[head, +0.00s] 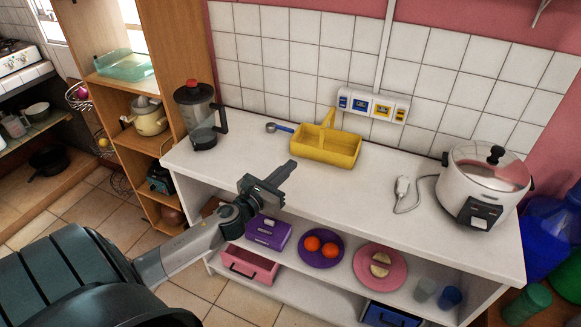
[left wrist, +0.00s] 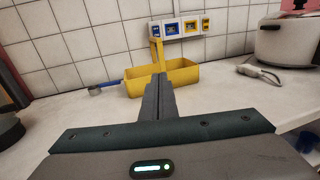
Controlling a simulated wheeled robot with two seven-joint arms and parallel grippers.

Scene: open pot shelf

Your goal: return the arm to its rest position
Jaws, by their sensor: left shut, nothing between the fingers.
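My left arm comes in from the lower left of the head view. Its gripper (head: 284,173) is over the front part of the white counter (head: 390,205), in front of the yellow basket (head: 326,146). In the left wrist view the two fingers (left wrist: 158,88) are together with nothing between them, and the yellow basket (left wrist: 181,80) stands beyond them. The gripper looks apart from the basket. My right gripper is in neither view.
On the counter are a blender (head: 199,112), a blue-handled ladle (head: 279,128), a plug with cord (head: 402,188) and a rice cooker (head: 480,182). The shelf below holds a purple box (head: 268,231), a purple plate (head: 318,262) with oranges and a pink plate (head: 367,277). A wooden shelf (head: 160,215) stands left.

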